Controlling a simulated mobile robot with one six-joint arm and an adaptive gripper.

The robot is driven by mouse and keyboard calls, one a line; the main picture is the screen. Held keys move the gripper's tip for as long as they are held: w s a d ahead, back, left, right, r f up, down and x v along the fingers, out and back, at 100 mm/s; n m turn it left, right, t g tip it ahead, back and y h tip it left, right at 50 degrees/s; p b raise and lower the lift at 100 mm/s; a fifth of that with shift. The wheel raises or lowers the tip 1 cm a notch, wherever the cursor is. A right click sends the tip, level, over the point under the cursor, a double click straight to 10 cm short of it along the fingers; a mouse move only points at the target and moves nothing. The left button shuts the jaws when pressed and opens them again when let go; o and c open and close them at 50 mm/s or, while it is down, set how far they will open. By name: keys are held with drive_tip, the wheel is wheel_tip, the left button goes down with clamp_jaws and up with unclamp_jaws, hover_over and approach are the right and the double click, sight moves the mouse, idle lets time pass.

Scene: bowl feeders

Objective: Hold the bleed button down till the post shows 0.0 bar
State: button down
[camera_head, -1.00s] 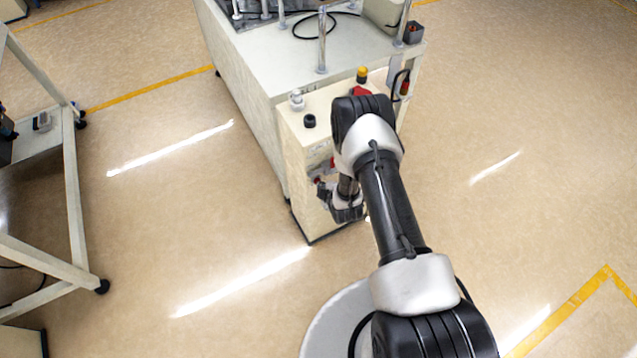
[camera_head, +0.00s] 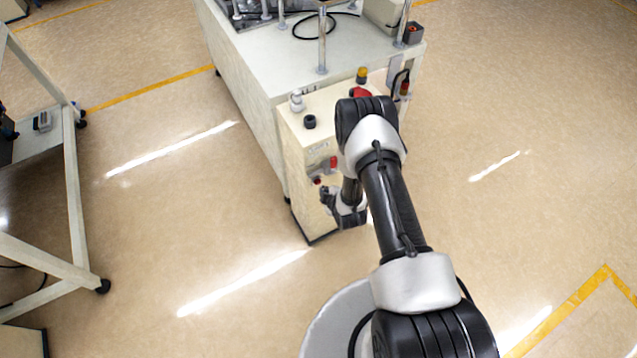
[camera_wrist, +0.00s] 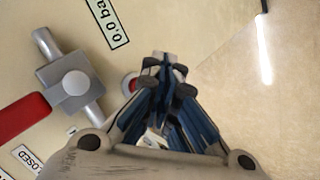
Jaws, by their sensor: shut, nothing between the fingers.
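The cream post (camera_head: 304,208) stands at the end of the machine in the head view. The bleed button (camera_wrist: 130,83), red with a pale ring, shows partly beside my gripper (camera_wrist: 162,62); the fingers hide the rest. In the head view a small red spot, apparently the button (camera_head: 317,181), shows just above my gripper (camera_head: 326,193). My gripper is shut and empty, its tips close to the post's face. I cannot tell whether they touch it.
A grey valve (camera_wrist: 72,82) with a red handle (camera_wrist: 22,118) sits left of my fingers, above a label ending "OSED" (camera_wrist: 27,157). A black knob (camera_head: 310,121) and a red button (camera_head: 361,92) are on the post's top. Open floor lies left of the post.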

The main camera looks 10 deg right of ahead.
drive_tip(key=s, duration=0.1)
drive_tip(key=s+d+p, duration=0.1)
drive_tip(key=s, duration=0.2)
drive_tip(key=shift+s+d, duration=0.25)
drive_tip(key=shift+s, duration=0.15)
idle(0.4)
